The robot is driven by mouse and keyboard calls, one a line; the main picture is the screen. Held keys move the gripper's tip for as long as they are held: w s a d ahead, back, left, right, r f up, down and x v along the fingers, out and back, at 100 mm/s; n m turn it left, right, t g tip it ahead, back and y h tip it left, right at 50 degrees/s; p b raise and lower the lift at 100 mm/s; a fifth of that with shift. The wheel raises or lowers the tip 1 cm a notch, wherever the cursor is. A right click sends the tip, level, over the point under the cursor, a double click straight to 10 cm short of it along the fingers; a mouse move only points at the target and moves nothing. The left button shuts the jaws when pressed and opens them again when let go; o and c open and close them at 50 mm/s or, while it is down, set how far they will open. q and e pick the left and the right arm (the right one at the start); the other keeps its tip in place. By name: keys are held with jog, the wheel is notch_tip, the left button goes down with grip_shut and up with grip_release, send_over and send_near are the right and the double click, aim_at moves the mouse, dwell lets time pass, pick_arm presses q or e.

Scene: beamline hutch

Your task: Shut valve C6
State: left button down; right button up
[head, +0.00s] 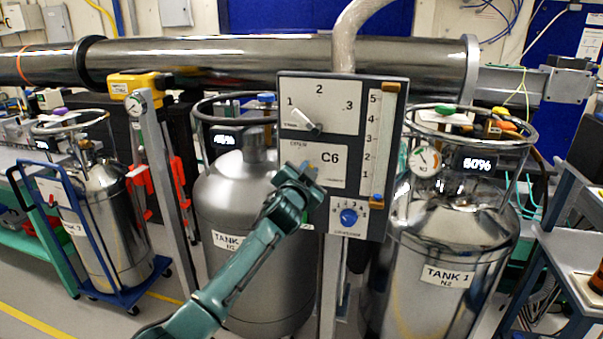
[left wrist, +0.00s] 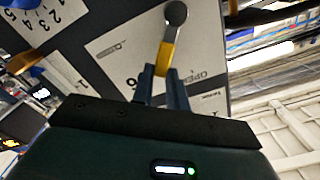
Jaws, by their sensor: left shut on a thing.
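The C6 panel (head: 322,184) stands upright in the middle of the head view, with a white plate lettered C6 on its face. My left gripper (head: 306,174) reaches up to the lower left of this plate and hides part of it. In the left wrist view a lever with a yellow handle (left wrist: 165,56) runs from a round grey hub. My left gripper (left wrist: 161,78) is shut on the yellow handle's end. The word OPEN is printed on the plate beside the fingers. The handle is mostly hidden in the head view. My right gripper is not in view.
The panel also carries a grey pointer (head: 300,121) among 1, 2 and 3, a numbered slider scale (head: 378,145) and a blue knob (head: 348,216). Tank 1 (head: 440,305) stands close on the right; another tank (head: 215,195) is behind my arm. A large pipe (head: 240,62) crosses behind.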

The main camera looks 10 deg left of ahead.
aim_at(323, 179)
pick_arm(q)
jog(key=m, duration=0.1)
jog(key=d+f+m, duration=0.1)
jog(key=m, duration=0.1)
jog(key=f+m, duration=0.1)
jog(key=shift+d+m, duration=0.4)
jog(key=shift+d+f+m+b, duration=0.25)
jog(key=shift+f+m, duration=0.4)
jog(key=shift+m, duration=0.5)
jog(key=shift+d+f+m+b, duration=0.2)
jog(key=shift+f+m, duration=0.4)
jog(key=shift+m, duration=0.55)
jog(key=c, duration=1.4)
grip_release()
jog(key=s, duration=1.3)
jog(key=shift+s+a, duration=0.15)
jog(key=shift+a, duration=0.15)
